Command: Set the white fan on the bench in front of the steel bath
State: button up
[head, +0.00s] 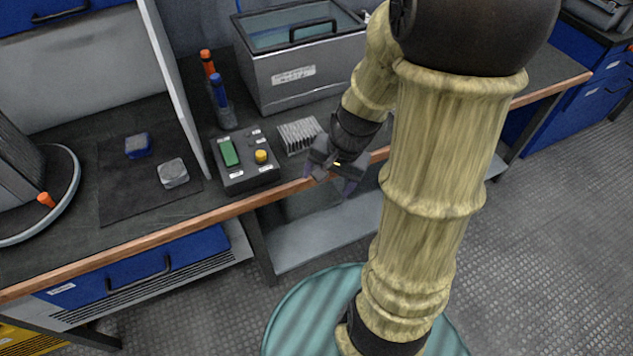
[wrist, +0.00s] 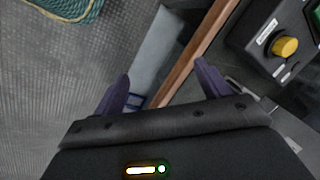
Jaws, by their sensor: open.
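I cannot make out a white fan in either view. The steel bath (head: 290,92) is a grey metal box with a glazed lid and a black handle, at the back of the bench (head: 120,248). My gripper (head: 328,182) hangs at the bench's front edge, in front of the bath. It is open, its two dark purple fingers apart and nothing visible between them. In the wrist view my gripper (wrist: 162,85) points past the wooden bench edge (wrist: 195,55), with the grey floor to the left.
A grey finned block (head: 300,136) sits in front of the bath, beside a control box (head: 240,174) with a yellow knob. Orange and blue tools stand in a holder (head: 222,112). A dark mat (head: 125,190) holds a blue block (head: 138,145) and a grey block (head: 173,173).

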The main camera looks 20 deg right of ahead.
jog(key=a+n, duration=0.1)
jog(key=n, duration=0.1)
jog(key=s+a+r+n+h, duration=0.1)
jog(key=n, duration=0.2)
jog(key=s+a+r+n+t+h, duration=0.1)
jog(key=n, duration=0.2)
jog(key=shift+s+a+r, duration=0.15)
jog(key=shift+a+r, duration=0.1)
jog(key=shift+a, duration=0.1)
jog(key=shift+r, duration=0.1)
jog(key=w+p+v, duration=0.2)
jog(key=p+v, duration=1)
jog(key=p, duration=0.1)
jog(key=w+r+p+v, duration=0.1)
jog(key=w+p+v, duration=0.2)
jog(key=p+v, duration=0.9)
jog(key=shift+w+r+p, duration=0.2)
jog(key=shift+r+p, duration=0.2)
jog(key=shift+r, duration=0.2)
